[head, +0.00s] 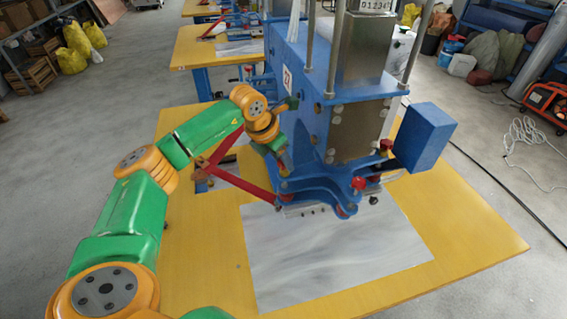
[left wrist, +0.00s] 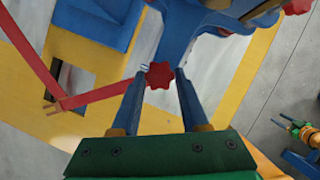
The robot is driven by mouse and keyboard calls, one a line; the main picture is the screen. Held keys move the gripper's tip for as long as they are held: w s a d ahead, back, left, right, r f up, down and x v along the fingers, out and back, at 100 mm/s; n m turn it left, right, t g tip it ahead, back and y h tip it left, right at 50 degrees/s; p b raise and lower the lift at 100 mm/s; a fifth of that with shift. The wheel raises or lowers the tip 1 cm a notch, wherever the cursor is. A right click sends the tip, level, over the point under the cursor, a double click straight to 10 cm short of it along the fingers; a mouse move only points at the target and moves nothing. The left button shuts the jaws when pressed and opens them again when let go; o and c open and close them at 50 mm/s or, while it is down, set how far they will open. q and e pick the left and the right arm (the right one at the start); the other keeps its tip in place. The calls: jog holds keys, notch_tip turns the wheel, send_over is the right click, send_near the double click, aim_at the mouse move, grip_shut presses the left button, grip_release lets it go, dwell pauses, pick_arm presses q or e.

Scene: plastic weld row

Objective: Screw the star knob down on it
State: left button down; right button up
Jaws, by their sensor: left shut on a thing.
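A red star knob (left wrist: 160,75) sits between the fingertips of my left gripper (left wrist: 162,80) in the left wrist view. The blue fingers are closed on its sides, and its top faces the camera. Just beyond it is the blue base (left wrist: 180,30) of the machine. I cannot tell how far the knob is seated on its thread. In the head view my left gripper (head: 283,165) reaches in from the left, low beside the blue machine (head: 310,110). The knob it holds cannot be made out there.
Red bars (head: 240,178) run close beside the left gripper. Other red knobs (head: 359,183) sit on the machine's front. A blue box (head: 424,137) juts out at its right. A grey sheet (head: 330,260) lies on the yellow table (head: 465,215), whose front area is clear.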

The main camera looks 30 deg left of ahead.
pick_arm(q)
jog(key=m, duration=0.2)
jog(key=m+h, duration=0.1)
jog(key=m, duration=0.1)
jog(key=shift+w+a+r+g+h+p, duration=0.15)
jog(key=shift+r+g+h+p, duration=0.05)
jog(key=shift+g+h+p, duration=0.15)
jog(key=shift+m+g+h, duration=0.25)
jog(key=shift+m, duration=0.85)
jog(key=m, duration=0.2)
jog(key=shift+w+a+f+m+g+h, duration=0.15)
jog(key=shift+f+m+g+h, duration=0.1)
jog(key=shift+m+g+h, duration=0.15)
jog(key=shift+m, duration=0.4)
jog(key=shift+c, duration=2.3)
grip_release()
